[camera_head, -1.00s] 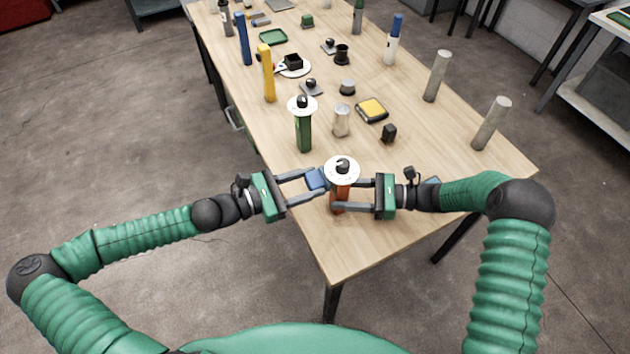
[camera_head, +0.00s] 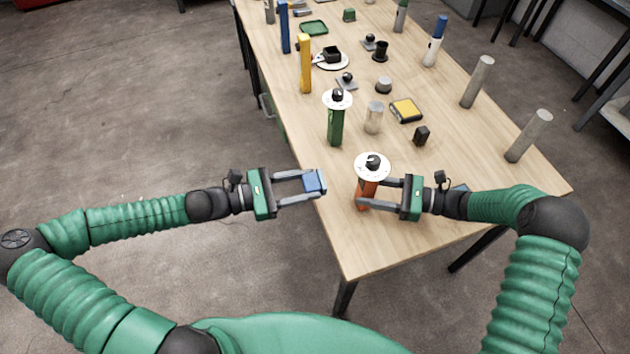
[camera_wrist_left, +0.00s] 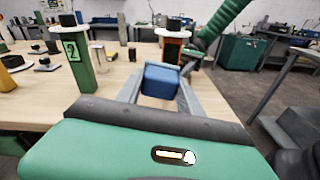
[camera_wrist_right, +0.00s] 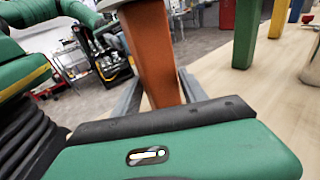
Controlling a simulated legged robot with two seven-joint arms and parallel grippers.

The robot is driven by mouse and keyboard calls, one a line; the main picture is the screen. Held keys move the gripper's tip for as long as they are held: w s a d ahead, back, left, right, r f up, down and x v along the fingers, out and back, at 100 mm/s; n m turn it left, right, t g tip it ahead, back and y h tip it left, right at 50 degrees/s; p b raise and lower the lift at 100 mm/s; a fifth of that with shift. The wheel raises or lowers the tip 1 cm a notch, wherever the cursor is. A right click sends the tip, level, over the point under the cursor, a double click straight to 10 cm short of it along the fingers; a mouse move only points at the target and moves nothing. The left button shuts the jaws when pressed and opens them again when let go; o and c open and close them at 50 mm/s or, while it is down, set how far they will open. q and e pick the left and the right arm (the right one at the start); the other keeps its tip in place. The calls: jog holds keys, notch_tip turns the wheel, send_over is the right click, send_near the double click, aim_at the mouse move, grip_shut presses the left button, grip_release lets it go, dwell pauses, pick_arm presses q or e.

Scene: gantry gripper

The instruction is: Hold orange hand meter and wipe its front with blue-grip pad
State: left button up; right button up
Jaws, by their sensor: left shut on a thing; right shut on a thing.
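The orange hand meter (camera_head: 369,188) stands upright near the table's front end, with a white disc and black knob on top. My right gripper (camera_head: 368,194) is shut on its body; the orange body fills the jaws in the right wrist view (camera_wrist_right: 152,50). My left gripper (camera_head: 314,184) is shut on the blue-grip pad (camera_head: 315,181), just off the table's left edge, with a gap between pad and meter. The blue block also shows between the fingers in the left wrist view (camera_wrist_left: 160,80), with the meter (camera_wrist_left: 171,48) beyond it. The pad's wiping face is not clear.
A green meter (camera_head: 335,122) with a white disc stands behind the orange one. A pale cylinder (camera_head: 374,117), a black block (camera_head: 422,135) and a yellow-topped box (camera_head: 405,111) stand nearby. Grey posts (camera_head: 529,136) line the right edge. The table's front left corner is bare.

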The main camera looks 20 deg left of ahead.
jog(key=o, duration=1.2)
